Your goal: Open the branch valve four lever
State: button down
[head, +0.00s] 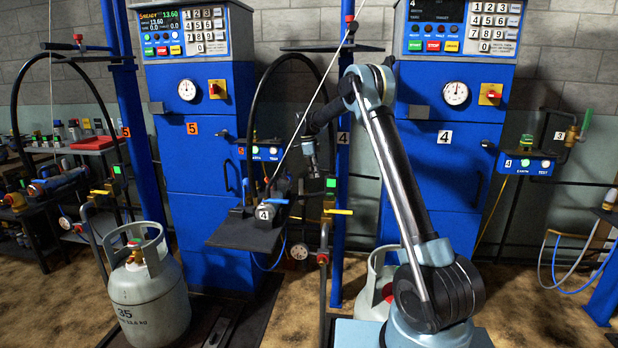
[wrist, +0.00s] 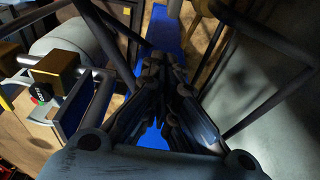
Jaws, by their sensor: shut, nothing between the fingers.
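A yellow lever (head: 338,211) lies roughly level at the top of a thin upright pipe (head: 324,290), in front of the blue post marked 4; I take it for the branch valve four lever. My gripper (head: 312,172) hangs above and a little left of it in the head view, apart from it. Its dark fingers (wrist: 163,64) are shut and empty in the wrist view. I cannot make out the yellow lever in the wrist view. A round part labelled 4 (head: 265,212) sits left of the lever.
A dark shelf (head: 240,236) and a black hose (head: 255,95) stand left of my gripper. The blue post (head: 342,235) rises close behind it. A grey gas cylinder (head: 150,300) stands at the left. A brass block (wrist: 55,68) and grey pipes show in the wrist view.

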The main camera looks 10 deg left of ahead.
jog(key=a+r, duration=0.5)
jog(key=r, duration=0.1)
jog(key=shift+a+r, duration=0.1)
jog(key=shift+a, duration=0.25)
jog(key=s+d+r+n, duration=0.2)
jog(key=s+d+r, duration=0.3)
jog(key=d, duration=0.2)
jog(key=s+d+r+n, duration=0.1)
jog(key=s+d+r, duration=0.35)
jog(key=d, duration=0.35)
jog(key=s+d+r+n+y, duration=0.1)
jog(key=s+d+n, duration=0.2)
jog(key=s+d, duration=0.5)
jog(key=s+d+r+n, duration=0.15)
jog(key=s+d, duration=0.35)
jog(key=s, duration=0.5)
jog(key=s+d+f+n+t, duration=0.1)
jog(key=s+d+f+n, duration=0.25)
jog(key=s, duration=0.55)
jog(key=s+d+f+n+t, duration=0.1)
jog(key=s+d+f+n, duration=0.25)
jog(key=s, duration=0.45)
jog(key=s+d+f+n+y, duration=0.1)
jog(key=s+d+f+n, duration=0.3)
jog(key=s+f, duration=0.8)
jog(key=shift+s+f, duration=0.25)
jog(key=shift+s, duration=0.55)
